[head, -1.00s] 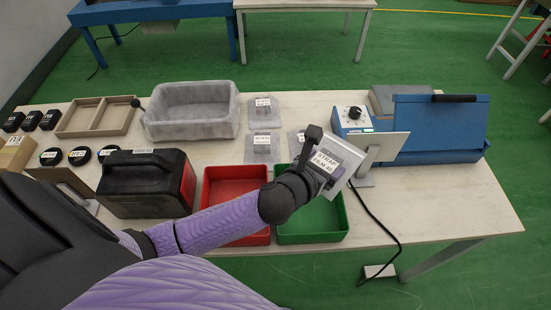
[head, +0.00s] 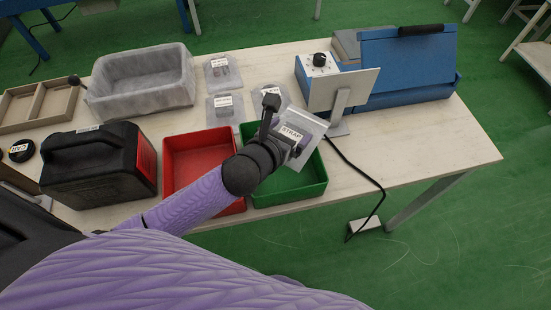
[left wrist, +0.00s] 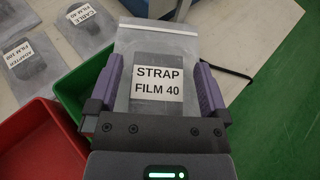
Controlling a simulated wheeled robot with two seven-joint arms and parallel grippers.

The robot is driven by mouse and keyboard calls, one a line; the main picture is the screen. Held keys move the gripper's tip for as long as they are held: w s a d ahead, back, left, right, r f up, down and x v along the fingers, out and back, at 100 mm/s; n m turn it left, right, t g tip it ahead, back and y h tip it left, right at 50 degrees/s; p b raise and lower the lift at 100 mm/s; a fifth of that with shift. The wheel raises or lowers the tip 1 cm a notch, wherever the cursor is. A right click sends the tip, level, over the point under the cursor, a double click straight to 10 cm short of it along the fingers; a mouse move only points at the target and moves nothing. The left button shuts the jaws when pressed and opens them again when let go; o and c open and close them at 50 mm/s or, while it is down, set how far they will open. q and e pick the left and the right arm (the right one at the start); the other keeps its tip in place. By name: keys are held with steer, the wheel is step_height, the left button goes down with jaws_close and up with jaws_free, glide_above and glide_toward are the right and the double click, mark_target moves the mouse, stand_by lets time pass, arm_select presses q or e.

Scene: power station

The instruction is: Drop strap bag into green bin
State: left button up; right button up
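The strap bag (head: 301,133) is a clear plastic bag with a white label reading "STRAP FILM 40" in the left wrist view (left wrist: 158,85). My left gripper (head: 284,138) has its two fingers along the bag's sides and holds it; it also shows in the left wrist view (left wrist: 156,92). The bag is above the far part of the green bin (head: 290,193), tilted. The green bin is open, and part of its inside is hidden by my gripper and the bag. It also shows in the left wrist view (left wrist: 76,88). My right gripper is not in view.
A red bin (head: 180,180) stands directly left of the green bin. Several other labelled bags (head: 224,107) lie behind. A grey tub (head: 140,82), a black canister (head: 98,165) and a blue machine (head: 405,65) with a flat panel (head: 342,90) share the table.

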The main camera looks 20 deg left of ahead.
arm_select(q)
steer(key=p+v, duration=0.2)
steer(key=v, duration=0.8)
steer(key=shift+p, duration=0.4)
